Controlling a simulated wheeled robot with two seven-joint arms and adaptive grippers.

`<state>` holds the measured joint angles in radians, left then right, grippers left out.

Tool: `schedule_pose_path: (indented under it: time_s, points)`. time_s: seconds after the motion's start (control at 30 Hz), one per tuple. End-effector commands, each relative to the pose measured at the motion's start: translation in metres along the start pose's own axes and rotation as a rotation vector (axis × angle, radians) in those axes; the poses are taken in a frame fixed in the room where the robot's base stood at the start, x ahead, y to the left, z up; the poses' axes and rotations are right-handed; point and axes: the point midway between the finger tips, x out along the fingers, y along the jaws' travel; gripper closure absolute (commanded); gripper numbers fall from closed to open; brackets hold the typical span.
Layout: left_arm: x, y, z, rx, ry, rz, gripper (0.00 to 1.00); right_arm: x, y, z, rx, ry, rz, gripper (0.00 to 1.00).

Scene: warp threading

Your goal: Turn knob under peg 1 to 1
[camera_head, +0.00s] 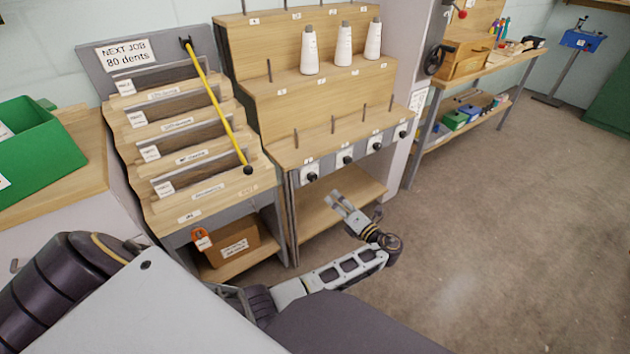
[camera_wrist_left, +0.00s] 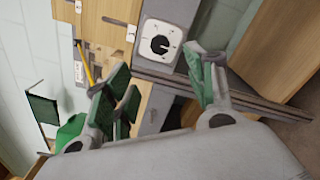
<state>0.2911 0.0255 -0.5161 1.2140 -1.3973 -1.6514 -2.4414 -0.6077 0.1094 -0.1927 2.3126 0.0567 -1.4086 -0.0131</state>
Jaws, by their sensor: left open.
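Several black knobs on square white dial plates line the front edge of the wooden peg rack (camera_head: 290,85). The leftmost knob (camera_head: 311,177) sits below a thin peg (camera_head: 296,138); the peg labels are too small to read. My left gripper (camera_head: 338,201) is open and empty, in front of and below the knobs, to the right of the leftmost one. In the left wrist view, one dial knob (camera_wrist_left: 160,45) lies ahead of the gap between the spread fingers (camera_wrist_left: 162,88), apart from them. Its exact setting is too small to tell. My right gripper is out of view.
Three white thread cones (camera_head: 344,45) stand on the rack's middle step. To the left is a stepped wooden holder with a yellow rod (camera_head: 218,105) and a sign reading "NEXT JOB 80 dents" (camera_head: 127,53). A cardboard box (camera_head: 232,240) sits underneath. The floor at right is clear.

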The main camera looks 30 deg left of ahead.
Motion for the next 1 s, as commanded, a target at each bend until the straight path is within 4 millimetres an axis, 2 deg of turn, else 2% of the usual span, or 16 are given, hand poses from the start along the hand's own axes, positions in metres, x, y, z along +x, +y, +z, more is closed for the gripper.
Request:
schedule_pose_path:
  time_s: [0.27,0.67,0.77,0.87,1.0]
  points:
    - [0.019,-0.001,-0.001,0.000,0.001,0.002,0.45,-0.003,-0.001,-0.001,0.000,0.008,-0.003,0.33]
    - [0.070,-0.001,-0.001,-0.001,0.000,0.002,0.45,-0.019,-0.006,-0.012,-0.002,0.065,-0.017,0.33]
    - [0.083,-0.001,-0.001,-0.001,0.000,0.001,0.45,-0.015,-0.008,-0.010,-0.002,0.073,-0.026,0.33]
    - [0.097,-0.001,-0.001,0.000,0.000,0.001,0.45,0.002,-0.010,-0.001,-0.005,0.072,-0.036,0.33]
    - [0.114,-0.001,-0.001,-0.001,0.000,0.001,0.45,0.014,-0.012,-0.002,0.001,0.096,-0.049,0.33]
